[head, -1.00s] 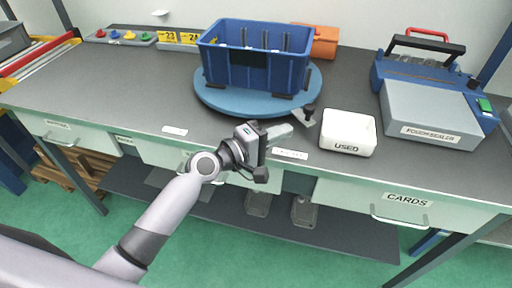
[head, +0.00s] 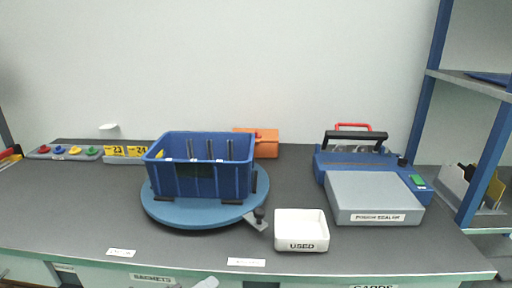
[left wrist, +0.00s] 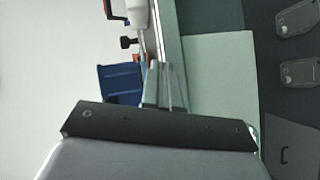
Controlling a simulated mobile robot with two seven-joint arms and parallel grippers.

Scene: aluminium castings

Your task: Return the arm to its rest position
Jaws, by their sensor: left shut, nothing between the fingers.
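My left gripper (left wrist: 162,87) shows in the left wrist view, its narrow grey fingers together and nothing between them. In the head view only a small pale piece, which looks like part of my left arm or gripper, shows at the bottom edge, below the table's front. The gripper holds nothing and appears apart from the blue crate (head: 200,180), which also shows beyond the fingers in the left wrist view (left wrist: 118,80). Most of the left arm is hidden below the head picture. My right gripper is not in view.
The crate stands on a blue turntable (head: 172,213) on the dark table (head: 80,215). A white USED box (head: 301,231) and a blue-grey sealer (head: 372,196) stand to its right. A blue rack (head: 480,130) rises at far right. Grey castings (left wrist: 297,18) show in the left wrist view.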

